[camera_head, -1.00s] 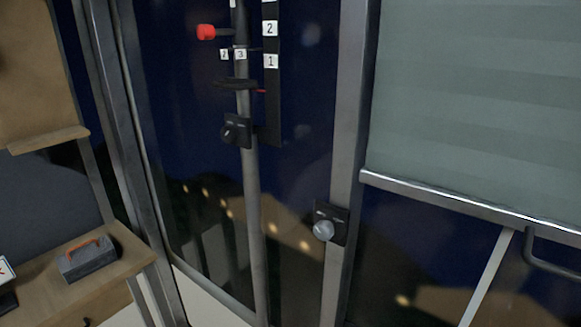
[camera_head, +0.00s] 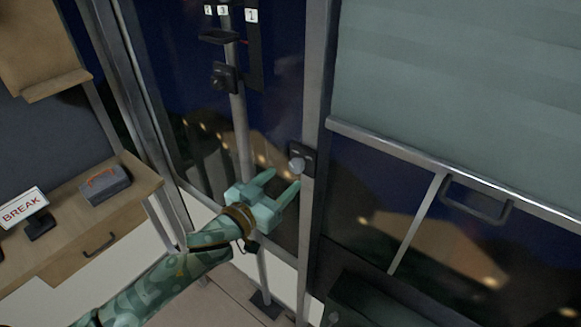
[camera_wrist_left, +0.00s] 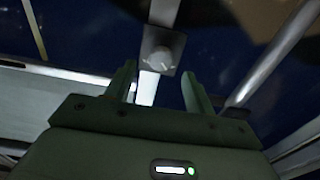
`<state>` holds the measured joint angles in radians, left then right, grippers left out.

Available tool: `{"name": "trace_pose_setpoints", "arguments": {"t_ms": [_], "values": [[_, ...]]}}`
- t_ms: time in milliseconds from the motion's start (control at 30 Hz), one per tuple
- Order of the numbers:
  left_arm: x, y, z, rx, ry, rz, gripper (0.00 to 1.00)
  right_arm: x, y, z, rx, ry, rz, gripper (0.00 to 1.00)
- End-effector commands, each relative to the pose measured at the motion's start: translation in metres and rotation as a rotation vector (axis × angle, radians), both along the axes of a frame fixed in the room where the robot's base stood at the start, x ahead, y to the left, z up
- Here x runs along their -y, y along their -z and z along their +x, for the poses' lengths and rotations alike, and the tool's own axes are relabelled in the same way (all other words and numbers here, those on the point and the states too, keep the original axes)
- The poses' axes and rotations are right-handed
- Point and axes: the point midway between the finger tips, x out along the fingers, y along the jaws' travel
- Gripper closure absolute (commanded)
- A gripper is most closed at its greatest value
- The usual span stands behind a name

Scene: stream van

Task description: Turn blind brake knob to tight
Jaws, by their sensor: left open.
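The blind brake knob (camera_head: 297,164) is a pale round knob on a small black plate fixed to the metal window post. In the left wrist view the knob (camera_wrist_left: 157,58) sits ahead of and between my fingertips, with a gap. My left gripper (camera_head: 283,182) is green, open and empty, just below and left of the knob in the head view; its fingers (camera_wrist_left: 160,82) are spread in the wrist view. The grey-green blind (camera_head: 460,90) hangs to the right, with a metal bar along its lower edge. My right gripper is not in view.
A slim pole (camera_head: 241,130) with a dark clamp knob (camera_head: 219,79) stands left of the post. A wooden shelf (camera_head: 140,185) at left holds a BREAK sign (camera_head: 24,208) and a grey box (camera_head: 104,184). A dark handle (camera_head: 475,205) is at right.

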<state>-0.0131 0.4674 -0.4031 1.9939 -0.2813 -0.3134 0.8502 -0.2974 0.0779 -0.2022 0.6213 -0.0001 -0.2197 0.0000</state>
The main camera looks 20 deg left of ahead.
Motion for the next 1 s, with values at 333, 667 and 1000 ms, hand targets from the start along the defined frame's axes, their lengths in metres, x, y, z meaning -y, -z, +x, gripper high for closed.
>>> {"name": "trace_pose_setpoints", "arguments": {"t_ms": [333, 667, 1000], "values": [[0.015, 0.0, 0.039, -0.001, 0.001, -0.002, 0.46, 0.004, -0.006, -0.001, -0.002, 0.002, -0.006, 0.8], [0.015, 0.001, 0.041, -0.001, 0.0, -0.001, 0.6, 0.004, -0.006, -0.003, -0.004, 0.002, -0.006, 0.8], [0.015, 0.001, 0.041, 0.001, 0.0, 0.006, 0.91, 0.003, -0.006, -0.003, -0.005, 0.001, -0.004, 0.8]]}}
